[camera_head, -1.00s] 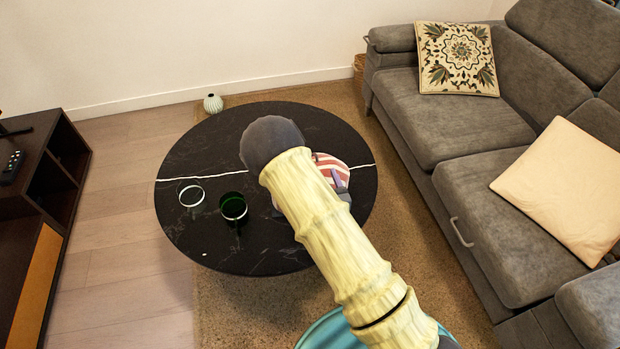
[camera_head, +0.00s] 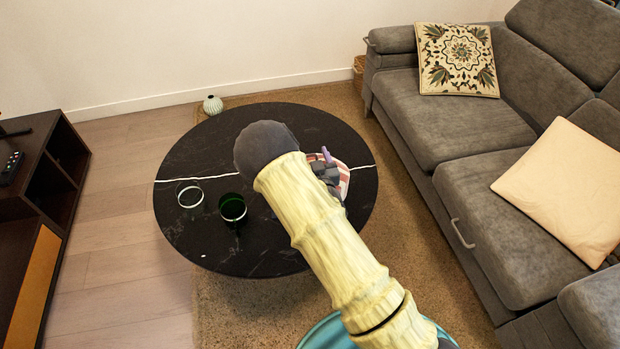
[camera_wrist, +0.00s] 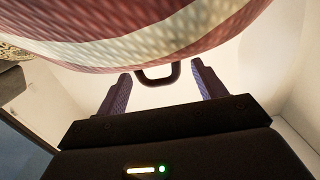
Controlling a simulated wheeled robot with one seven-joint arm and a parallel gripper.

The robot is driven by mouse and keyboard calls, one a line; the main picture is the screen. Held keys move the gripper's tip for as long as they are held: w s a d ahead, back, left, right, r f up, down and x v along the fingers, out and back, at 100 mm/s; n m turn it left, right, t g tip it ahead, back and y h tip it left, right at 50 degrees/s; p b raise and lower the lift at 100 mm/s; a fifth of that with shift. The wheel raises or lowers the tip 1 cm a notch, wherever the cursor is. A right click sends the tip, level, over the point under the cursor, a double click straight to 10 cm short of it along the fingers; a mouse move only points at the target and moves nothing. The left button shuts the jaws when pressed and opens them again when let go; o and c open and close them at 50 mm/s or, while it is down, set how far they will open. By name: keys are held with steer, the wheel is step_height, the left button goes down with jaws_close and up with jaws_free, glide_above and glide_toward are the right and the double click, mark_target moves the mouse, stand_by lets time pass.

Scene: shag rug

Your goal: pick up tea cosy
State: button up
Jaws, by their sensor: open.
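The tea cosy (camera_head: 343,182), red and white striped, sits on the black round table, mostly hidden behind my arm and gripper in the head view. In the wrist view its striped body (camera_wrist: 150,40) fills the top and looks very close. A dark loop (camera_wrist: 158,76) on it shows between my two fingertips. My gripper (camera_wrist: 160,72) is open, with one purple finger on each side of the loop. In the head view my gripper (camera_head: 326,162) is over the cosy. I cannot tell whether the fingers touch it.
The black table (camera_head: 200,240) also holds a clear glass (camera_head: 190,195) and a green glass (camera_head: 232,208), left of my arm. A grey sofa (camera_head: 440,125) stands to the right and a dark cabinet (camera_head: 65,165) to the left. A small vase (camera_head: 213,105) stands behind the table.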

steer(key=x, duration=0.2)
steer(key=shift+w+a, duration=0.15)
steer(key=shift+w, duration=0.1)
steer(key=shift+c, duration=0.4)
steer(key=c, duration=1.3)
steer(key=shift+r, duration=0.1)
step_height(320, 180, up, 18)
steer(key=p, duration=0.3)
steer(key=shift+p, duration=0.35)
